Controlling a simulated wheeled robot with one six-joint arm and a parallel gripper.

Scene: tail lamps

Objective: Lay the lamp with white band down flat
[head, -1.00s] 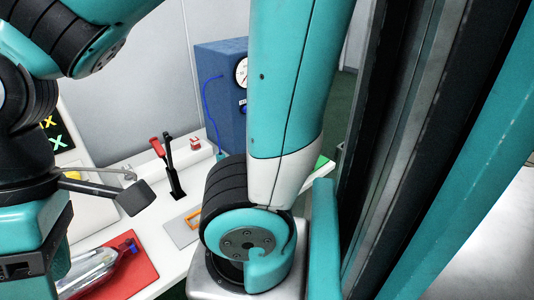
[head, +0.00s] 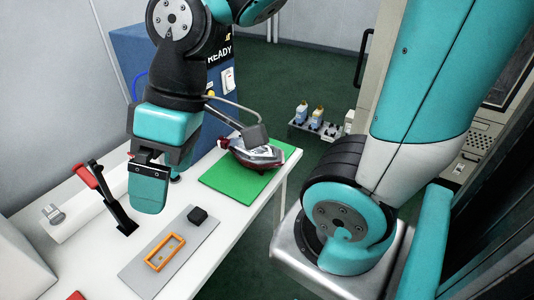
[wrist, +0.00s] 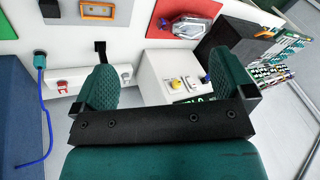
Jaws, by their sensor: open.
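A red and whitish tail lamp (head: 252,153) lies on the green mat (head: 232,184) at the table's far right end in the head view. Another lamp (wrist: 188,24), dark red and pale, lies on the red mat (wrist: 198,10) at the top of the wrist view. I cannot tell for sure which one bears the white band. My gripper (head: 148,188) hangs above the white table, left of the green mat. In the wrist view its two fingers (wrist: 158,85) stand apart with nothing between them.
A black lever with a red handle (head: 112,198) stands on the table's left. A grey plate with an orange frame (head: 165,252) and a black block (head: 198,215) lies in front. A blue cabinet (head: 135,60) stands behind. Bottles (head: 316,117) stand beyond the table's right edge.

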